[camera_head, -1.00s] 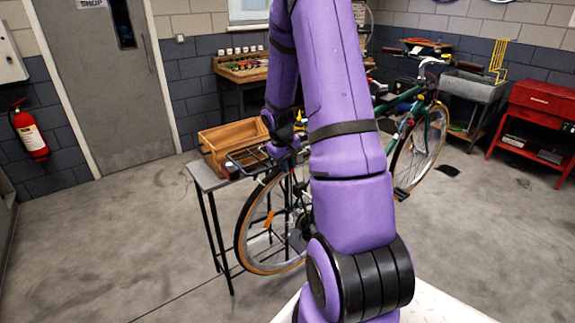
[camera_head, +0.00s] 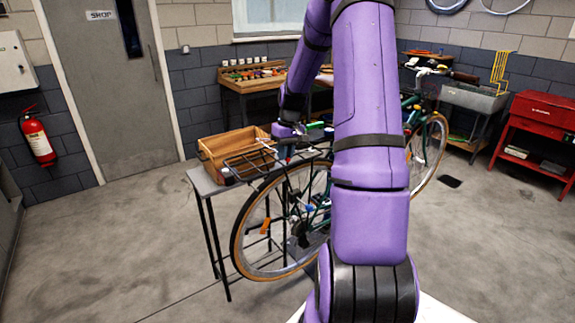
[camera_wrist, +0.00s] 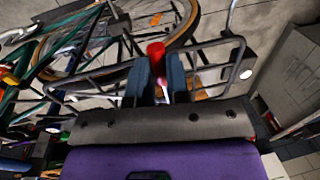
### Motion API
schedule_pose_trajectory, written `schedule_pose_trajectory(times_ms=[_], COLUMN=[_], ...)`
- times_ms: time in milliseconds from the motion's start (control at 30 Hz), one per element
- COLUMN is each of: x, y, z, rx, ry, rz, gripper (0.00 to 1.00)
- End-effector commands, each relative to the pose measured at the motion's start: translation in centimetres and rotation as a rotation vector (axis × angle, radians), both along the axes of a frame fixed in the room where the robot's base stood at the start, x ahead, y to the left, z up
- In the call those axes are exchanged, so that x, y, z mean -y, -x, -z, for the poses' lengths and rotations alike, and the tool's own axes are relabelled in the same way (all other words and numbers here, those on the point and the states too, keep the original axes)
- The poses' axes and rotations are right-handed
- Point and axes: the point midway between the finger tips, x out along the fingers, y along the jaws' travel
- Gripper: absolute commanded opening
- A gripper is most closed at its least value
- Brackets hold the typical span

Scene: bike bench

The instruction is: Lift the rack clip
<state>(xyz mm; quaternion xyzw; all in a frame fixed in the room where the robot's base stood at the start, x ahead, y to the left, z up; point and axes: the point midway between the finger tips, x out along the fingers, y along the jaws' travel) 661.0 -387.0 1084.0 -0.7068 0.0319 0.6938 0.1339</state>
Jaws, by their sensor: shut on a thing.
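My gripper (camera_wrist: 158,72) is shut, its two blue-grey fingers closed on a red-ended piece (camera_wrist: 155,49) that looks like the rack clip. The clip's lower part is hidden between the fingers. It sits over the black wire rack (camera_wrist: 102,74) above the bicycle's rear wheel. In the head view my gripper (camera_head: 287,143) is at the rack (camera_head: 240,160), small and partly behind my arm. I cannot tell whether the clip is raised off the rack.
A wooden box (camera_head: 226,147) stands on a narrow grey bench (camera_head: 203,181) beside the bicycle's rear wheel (camera_head: 240,262). A workbench with small parts (camera_head: 255,80) is behind. A red tool cart (camera_head: 540,112) stands at right. The floor at left is clear.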

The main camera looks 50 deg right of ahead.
Motion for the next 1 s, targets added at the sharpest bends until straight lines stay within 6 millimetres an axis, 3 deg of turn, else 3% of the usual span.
schedule_pose_trajectory(times_ms=[300, 633, 1000], x=[3.3, 7.9, 12.8], y=[0.5, 1.5, 2.8], z=[-4.8, -8.5, -10.5], rx=[0.073, 0.147, 0.142], ry=[-0.288, -0.592, -0.588], rz=[0.005, 0.002, 0.002], gripper=[0.0, 0.0, 0.0])
